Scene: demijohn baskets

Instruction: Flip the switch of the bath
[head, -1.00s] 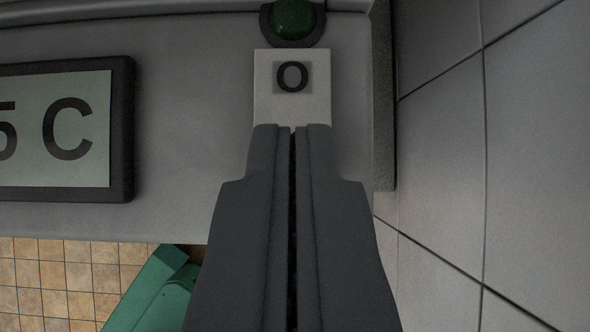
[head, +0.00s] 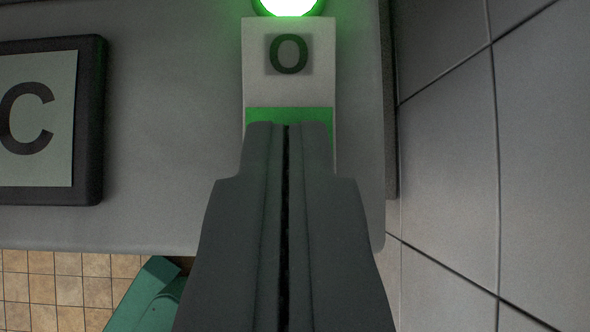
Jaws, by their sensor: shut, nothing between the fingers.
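The switch (head: 289,85) is a pale rocker plate marked "O" on the grey front panel of the bath (head: 170,120). A green strip shows across the switch just above my fingertips. A round green lamp (head: 288,4) above the switch is brightly lit and partly cut off by the top edge. My gripper (head: 287,126) is shut and empty, with its fingertips over the lower part of the switch. The fingers hide that lower part, and I cannot tell whether they touch it.
A dark-framed display (head: 88,120) showing a "C" is on the panel at left. A grey tiled wall (head: 450,150) stands close at right. Below left are a tan tiled floor (head: 50,290) and a teal object (head: 148,295).

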